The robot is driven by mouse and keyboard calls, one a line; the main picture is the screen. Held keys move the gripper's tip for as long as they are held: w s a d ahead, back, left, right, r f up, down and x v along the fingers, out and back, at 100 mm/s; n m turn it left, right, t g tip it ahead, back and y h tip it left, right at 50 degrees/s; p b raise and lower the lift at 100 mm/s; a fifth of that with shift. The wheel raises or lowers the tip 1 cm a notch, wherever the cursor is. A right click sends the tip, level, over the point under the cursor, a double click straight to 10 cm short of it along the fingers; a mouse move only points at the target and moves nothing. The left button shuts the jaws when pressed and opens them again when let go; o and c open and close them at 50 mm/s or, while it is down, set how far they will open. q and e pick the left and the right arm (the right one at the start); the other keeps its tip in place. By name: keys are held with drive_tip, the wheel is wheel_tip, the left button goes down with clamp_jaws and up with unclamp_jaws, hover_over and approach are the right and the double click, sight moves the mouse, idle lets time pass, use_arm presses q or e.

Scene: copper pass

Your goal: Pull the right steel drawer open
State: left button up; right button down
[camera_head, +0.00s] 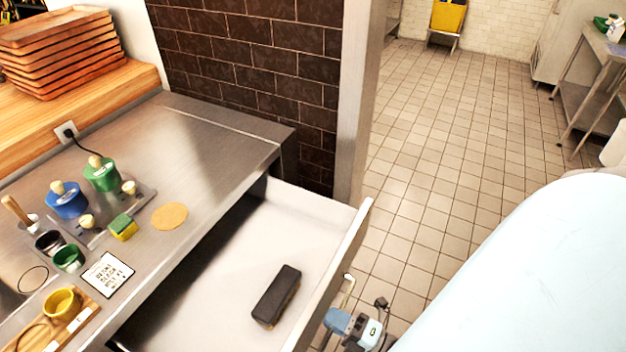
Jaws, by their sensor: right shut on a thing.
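The right steel drawer (330,238) stands well open below the counter, and its inside shows. A dark brush-like block (277,296) lies on the drawer floor near the front. My right gripper (354,323) is at the outer side of the drawer front, low in the picture. It is shut on the drawer handle (348,288), of which only the upper end shows clearly. The fingertips are partly hidden by the gripper body and the drawer front. My left gripper is not in view.
The steel counter (215,125) holds blue and green pots, a sponge (123,227), a round tan disc (169,216) and a yellow cup (61,304). Stacked wooden trays (55,50) stand at the back left. Tiled floor (440,150) is clear beyond the drawer.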

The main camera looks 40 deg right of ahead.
drive_tip(key=shift+r+v, duration=0.2)
drive_tip(key=shift+v, duration=0.85)
drive_tip(key=c, duration=1.1)
unclamp_jaws()
drive_tip(key=shift+c, duration=0.2)
drive_tip(key=shift+s, duration=0.15)
drive_tip(key=b+v, duration=0.1)
drive_tip(key=v, duration=1.2)
drive_tip(key=shift+s, duration=0.25)
drive_tip(key=shift+d, duration=0.15)
